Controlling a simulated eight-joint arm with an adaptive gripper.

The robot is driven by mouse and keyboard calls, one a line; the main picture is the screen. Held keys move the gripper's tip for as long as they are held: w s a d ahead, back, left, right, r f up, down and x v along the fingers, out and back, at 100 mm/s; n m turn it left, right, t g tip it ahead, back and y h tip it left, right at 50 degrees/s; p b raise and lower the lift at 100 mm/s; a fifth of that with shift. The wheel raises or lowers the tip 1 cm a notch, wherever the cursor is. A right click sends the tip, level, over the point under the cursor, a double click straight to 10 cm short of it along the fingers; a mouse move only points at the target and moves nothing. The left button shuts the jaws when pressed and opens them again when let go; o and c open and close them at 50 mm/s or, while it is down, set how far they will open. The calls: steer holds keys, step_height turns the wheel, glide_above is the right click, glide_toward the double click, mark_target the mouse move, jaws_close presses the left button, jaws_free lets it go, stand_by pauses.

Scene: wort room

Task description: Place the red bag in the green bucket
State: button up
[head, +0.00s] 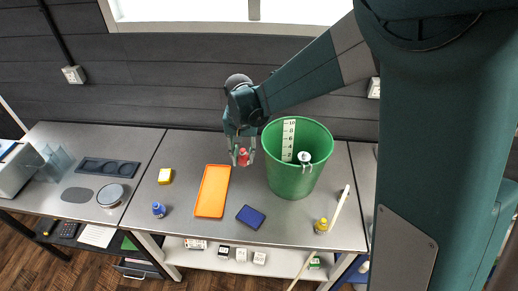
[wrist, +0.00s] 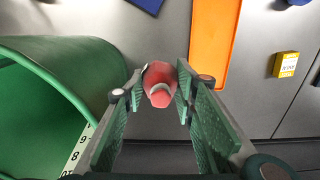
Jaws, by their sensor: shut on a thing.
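The red bag (head: 243,157) is a small red thing between the fingers of my gripper (head: 241,153). In the wrist view my gripper (wrist: 165,95) is shut on the red bag (wrist: 160,83), which shows one end with a pale mark. My gripper holds it left of the green bucket (head: 290,181) in the head view, outside its rim. The green bucket (wrist: 70,75) also shows at the left of the wrist view, with its open mouth facing left. Inside it stands a white scale with numbers, and a white-topped thing shows at the rim.
An orange tray (head: 213,191) lies left of the bucket. A pale stick (head: 339,207) lies at right.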

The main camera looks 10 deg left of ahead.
steer(key=r, duration=1)
steer(key=shift+w+d+r, duration=0.2)
steer(key=shift+d+r, duration=0.15)
steer(key=shift+r, duration=0.05)
steer(key=w+d+b, duration=0.3)
steer(key=w+d, duration=0.2)
steer(key=d, duration=0.3)
steer(key=w+d+b, duration=0.4)
steer(key=d, duration=0.4)
step_height(320, 180, down, 18)
steer(key=shift+d, duration=0.15)
steer(key=shift+f, duration=0.2)
steer(key=shift+f, duration=3)
steer(key=shift+f, duration=1.85)
steer(key=shift+f, duration=0.15)
